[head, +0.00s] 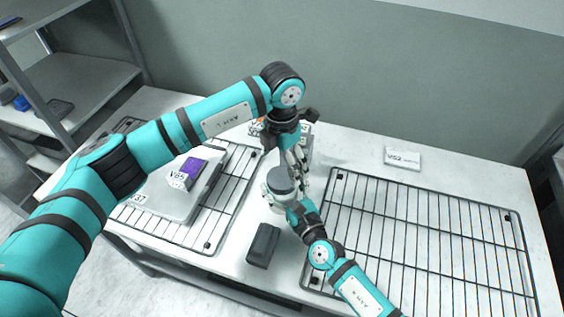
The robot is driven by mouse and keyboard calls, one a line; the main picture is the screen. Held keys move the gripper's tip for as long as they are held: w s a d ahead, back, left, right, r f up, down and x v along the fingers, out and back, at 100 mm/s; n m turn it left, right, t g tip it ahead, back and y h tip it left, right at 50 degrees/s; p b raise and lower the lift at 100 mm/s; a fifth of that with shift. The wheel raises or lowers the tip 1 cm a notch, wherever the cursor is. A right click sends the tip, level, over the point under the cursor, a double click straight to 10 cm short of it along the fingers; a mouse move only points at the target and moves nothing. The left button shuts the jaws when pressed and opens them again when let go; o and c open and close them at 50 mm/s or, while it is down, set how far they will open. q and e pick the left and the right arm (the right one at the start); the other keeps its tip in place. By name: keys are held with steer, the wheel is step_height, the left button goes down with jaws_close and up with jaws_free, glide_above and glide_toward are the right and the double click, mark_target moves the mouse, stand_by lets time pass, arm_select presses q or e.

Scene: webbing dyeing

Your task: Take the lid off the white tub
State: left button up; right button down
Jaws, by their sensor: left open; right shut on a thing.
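The white tub (276,203) stands near the middle of the table, between the two wire racks. Its grey lid (280,180) is on top. My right gripper (290,205) comes in from the lower right and is shut on the tub's side; its fingers are partly hard to make out. My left gripper (297,168) points down just above and behind the lid, with its fingers open. I cannot tell whether its fingertips touch the lid.
A dark grey block (263,245) lies in front of the tub. A wire rack (425,230) is on the right, another (235,190) on the left. A grey case (165,200) carries a purple-and-white box (188,173). A white V52 block (403,158) lies behind. A device (306,132) stands behind my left gripper.

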mark_target(282, 178)
arm_select(q)
step_height(282, 178, up, 3)
steer(key=m, duration=0.6)
steer(key=shift+f, duration=0.15)
arm_select(e)
steer(key=shift+f, duration=0.1)
arm_select(q)
steer(key=shift+m, duration=0.8)
step_height(282, 178, down, 8)
steer(key=shift+r, duration=0.2)
steer(key=c, duration=1.3)
steer(key=shift+n, duration=1.3)
